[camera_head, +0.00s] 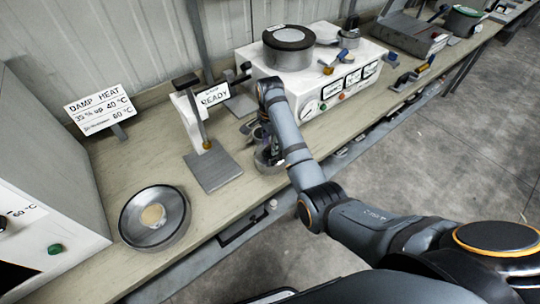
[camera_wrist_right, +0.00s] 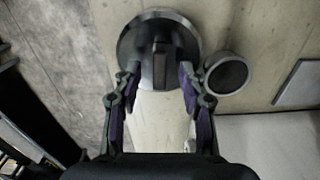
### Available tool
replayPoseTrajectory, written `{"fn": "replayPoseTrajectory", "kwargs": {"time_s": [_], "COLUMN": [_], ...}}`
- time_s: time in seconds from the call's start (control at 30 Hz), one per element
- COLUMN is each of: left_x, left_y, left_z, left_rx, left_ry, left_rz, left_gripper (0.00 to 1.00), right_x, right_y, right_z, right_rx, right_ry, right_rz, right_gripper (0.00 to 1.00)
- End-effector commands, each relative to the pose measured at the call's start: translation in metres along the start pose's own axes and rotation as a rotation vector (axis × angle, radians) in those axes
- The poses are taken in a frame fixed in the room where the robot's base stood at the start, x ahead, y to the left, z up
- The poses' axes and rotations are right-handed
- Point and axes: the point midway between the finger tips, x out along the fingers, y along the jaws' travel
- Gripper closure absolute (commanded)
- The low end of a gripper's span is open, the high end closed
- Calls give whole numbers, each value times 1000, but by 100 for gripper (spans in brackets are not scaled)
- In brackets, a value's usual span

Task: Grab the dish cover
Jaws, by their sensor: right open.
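The dish cover (camera_wrist_right: 134,42) is a round dark metal lid with an upright bar handle (camera_wrist_right: 158,62), seen in the right wrist view. My right gripper (camera_wrist_right: 159,75) is open, with one finger on each side of the handle and a gap on both sides. The fingertips lie over the near part of the lid; I cannot tell whether they touch it. In the head view my right gripper (camera_head: 266,143) points down at the bench, and the arm hides much of the lid there. My left gripper is not in view.
A small round cup (camera_wrist_right: 228,75) stands close beside the lid. A metal dish (camera_head: 155,217) with a pale disc sits on the bench at the front left. A scale-like stand (camera_head: 214,170) is left of my gripper. A white instrument box (camera_head: 335,85) stands behind.

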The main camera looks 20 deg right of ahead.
Motion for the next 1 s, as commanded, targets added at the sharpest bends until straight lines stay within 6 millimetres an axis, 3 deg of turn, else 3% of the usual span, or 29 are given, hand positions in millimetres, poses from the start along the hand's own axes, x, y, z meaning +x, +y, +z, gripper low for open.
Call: {"fn": "replayPoseTrajectory", "kwargs": {"time_s": [0.1,0.4,1.0], "left_x": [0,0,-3], "left_y": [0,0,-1], "left_z": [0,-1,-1], "left_rx": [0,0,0], "left_ry": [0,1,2], "left_rz": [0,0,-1], "left_gripper": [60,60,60], "right_x": [0,0,-4], "right_y": [0,0,0], "right_z": [0,0,-1], "right_rx": [0,0,0], "right_ry": [0,0,0], "right_rz": [0,0,0], "right_gripper": [58,99,100]}}
